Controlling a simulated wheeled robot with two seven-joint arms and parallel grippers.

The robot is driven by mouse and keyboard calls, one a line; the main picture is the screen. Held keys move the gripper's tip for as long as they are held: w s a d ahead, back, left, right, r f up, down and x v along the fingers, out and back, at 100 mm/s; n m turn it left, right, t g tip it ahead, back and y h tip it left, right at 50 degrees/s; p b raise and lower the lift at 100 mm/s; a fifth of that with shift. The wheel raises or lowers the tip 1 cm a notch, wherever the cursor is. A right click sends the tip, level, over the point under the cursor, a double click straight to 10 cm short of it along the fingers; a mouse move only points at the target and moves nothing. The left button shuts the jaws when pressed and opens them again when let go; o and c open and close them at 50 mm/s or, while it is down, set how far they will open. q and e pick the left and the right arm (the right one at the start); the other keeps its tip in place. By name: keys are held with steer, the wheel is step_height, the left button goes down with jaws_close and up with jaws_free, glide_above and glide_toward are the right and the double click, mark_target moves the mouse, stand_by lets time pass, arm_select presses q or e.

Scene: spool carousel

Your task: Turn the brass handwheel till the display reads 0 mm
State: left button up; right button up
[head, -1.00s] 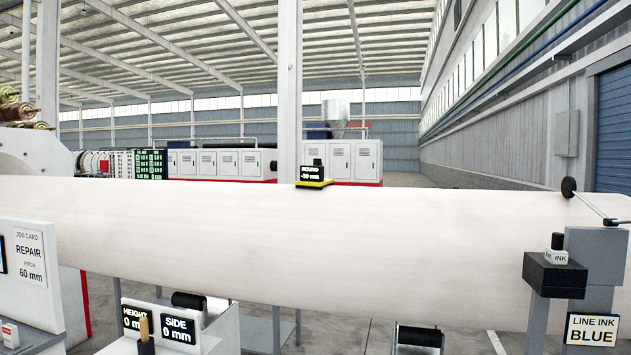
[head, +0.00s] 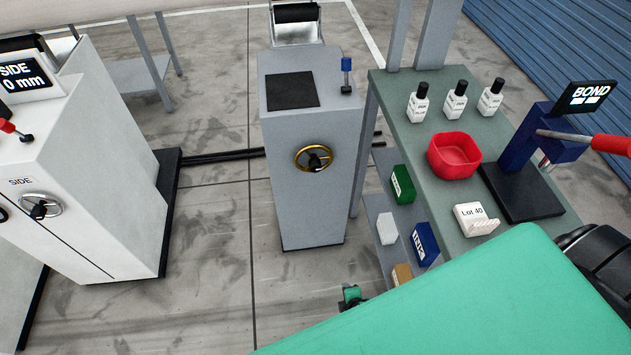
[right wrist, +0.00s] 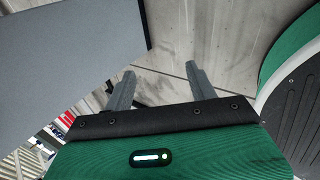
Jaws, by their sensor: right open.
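The brass handwheel (head: 314,158), a gold ring with a dark hub and knob, is on the front of a grey pedestal (head: 309,212) in the head view. My right gripper (right wrist: 159,76) shows in the right wrist view with its two fingers apart and nothing between them. A plain grey face (right wrist: 70,55) fills the upper left there; the handwheel is not visible in that view. A display (head: 22,77) at the left edge of the head view reads SIDE 0 mm. The ROUND display is out of view now. My left gripper is not in view.
A white cabinet (head: 95,190) with a silver SIDE handwheel (head: 41,206) stands left. A green-topped bench (head: 401,135) on the right carries bottles, a red bowl (head: 454,156) and a dark blue press (head: 548,147). Open floor (head: 215,220) lies between cabinet and pedestal.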

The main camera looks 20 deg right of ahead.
steer(key=w+r+n+t+h+b, duration=0.1)
steer(key=w+r+n+t+b, duration=0.35)
steer(key=w, duration=0.55)
steer(key=n+t+h+b, duration=0.3)
steer(key=n+t+b, duration=0.35)
steer(key=n, duration=0.35)
glide_toward(316, 169)
steer(key=shift+g, duration=0.3)
steer(key=x, duration=0.7)
steer(key=shift+w+r, duration=0.2)
steer(key=shift+w, duration=0.15)
steer(key=shift+w+d, duration=0.2)
steer(key=shift+w, duration=0.35)
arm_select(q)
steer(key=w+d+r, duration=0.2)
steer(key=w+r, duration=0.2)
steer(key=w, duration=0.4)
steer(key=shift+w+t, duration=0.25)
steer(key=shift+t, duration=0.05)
arm_select(e)
steer(key=shift+w, duration=0.15)
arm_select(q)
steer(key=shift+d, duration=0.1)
arm_select(e)
steer(key=c, duration=1)
arm_select(q)
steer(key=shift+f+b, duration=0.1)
steer(key=shift+b, duration=0.2)
